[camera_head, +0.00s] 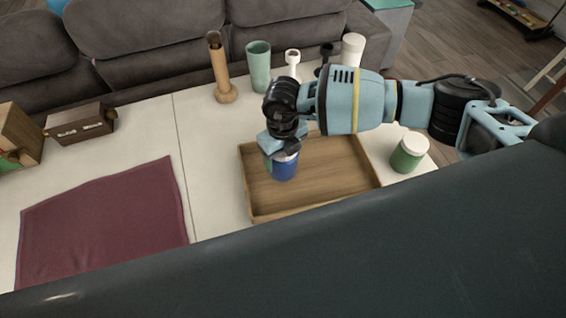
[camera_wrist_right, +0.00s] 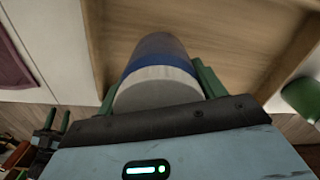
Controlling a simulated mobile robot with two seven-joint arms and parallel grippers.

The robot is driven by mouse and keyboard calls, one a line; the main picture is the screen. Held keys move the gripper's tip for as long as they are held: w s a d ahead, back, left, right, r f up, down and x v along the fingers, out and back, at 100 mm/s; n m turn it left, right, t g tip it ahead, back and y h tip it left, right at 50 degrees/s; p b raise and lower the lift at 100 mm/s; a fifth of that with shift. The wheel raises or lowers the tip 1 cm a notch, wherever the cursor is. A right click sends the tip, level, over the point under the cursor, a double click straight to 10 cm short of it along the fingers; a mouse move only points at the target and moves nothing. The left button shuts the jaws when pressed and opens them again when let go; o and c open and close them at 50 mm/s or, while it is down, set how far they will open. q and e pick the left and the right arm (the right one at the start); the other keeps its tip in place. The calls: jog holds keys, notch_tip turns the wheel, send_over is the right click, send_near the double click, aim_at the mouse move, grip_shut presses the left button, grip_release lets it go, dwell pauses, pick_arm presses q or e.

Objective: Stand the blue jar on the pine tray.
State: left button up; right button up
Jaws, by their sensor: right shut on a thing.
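The blue jar (camera_head: 284,168) with a pale lid is upright in my right gripper (camera_head: 283,150), over the left part of the pine tray (camera_head: 316,208). In the right wrist view, the jar (camera_wrist_right: 155,52) sits between the green fingers, which are shut on its sides. The wooden tray floor (camera_wrist_right: 225,40) shows behind it. The jar's base is hard to see, so I cannot tell whether it touches the tray. My left gripper (camera_wrist_right: 56,120) appears small at the lower left of the right wrist view, its two fingers apart and empty.
A green jar with white lid (camera_head: 409,153) stands right of the tray. Behind it stand a wooden candlestick (camera_head: 221,75), a green cup (camera_head: 259,66) and a white canister (camera_head: 352,48). A maroon cloth (camera_head: 105,220) and small chest (camera_head: 80,124) lie left. The tray's right part is clear.

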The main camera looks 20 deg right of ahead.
jog(key=shift+f, duration=1.95)
jog(key=shift+f, duration=0.2)
jog(key=o, duration=1.1)
jog(key=shift+r, duration=0.2)
notch_tip(320, 180, up, 12)
jog(key=shift+p, duration=0.35)
